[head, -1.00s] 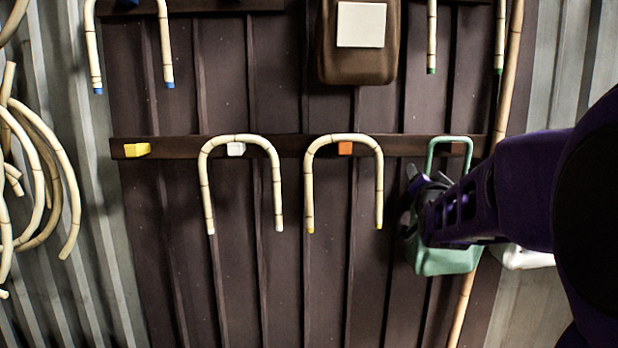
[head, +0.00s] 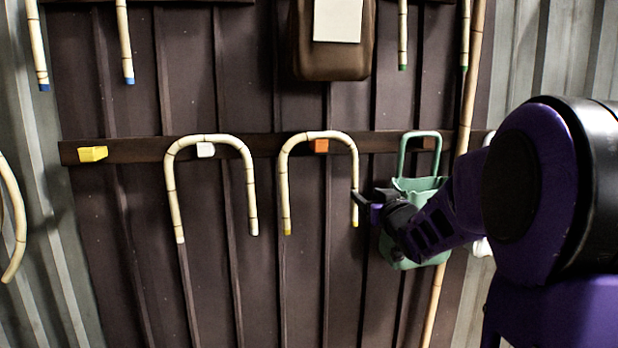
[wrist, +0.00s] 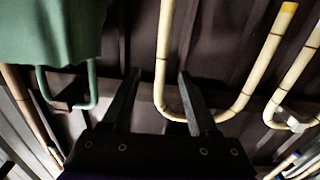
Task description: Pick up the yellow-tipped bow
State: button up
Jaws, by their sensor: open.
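The yellow-tipped bow (head: 285,185) is a pale rattan U turned upside down, hanging over an orange peg (head: 321,146) on the dark rail. Both its ends are yellow. My gripper (head: 360,200) is at the lower part of the bow's right leg, pointing left. In the wrist view, which looks upside down, the bow (wrist: 243,92) has one leg running between the open fingers (wrist: 160,75) as seen there. I cannot tell whether the leg is at fingertip depth. The jaws hold nothing.
A white-tipped bow (head: 171,190) hangs on a white peg (head: 205,150) to the left. An empty yellow peg (head: 93,154) is further left. A green container (head: 403,255) hangs right, behind my gripper. A brown box (head: 333,62) is above.

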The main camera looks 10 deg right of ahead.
aim_at(357, 186)
jog(key=w, duration=0.6)
jog(key=shift+w, duration=0.35)
jog(key=w, duration=0.5)
jog(key=shift+w+a+f, duration=0.15)
jog(key=shift+w+f, duration=0.05)
jog(key=shift+f, duration=0.1)
grip_shut()
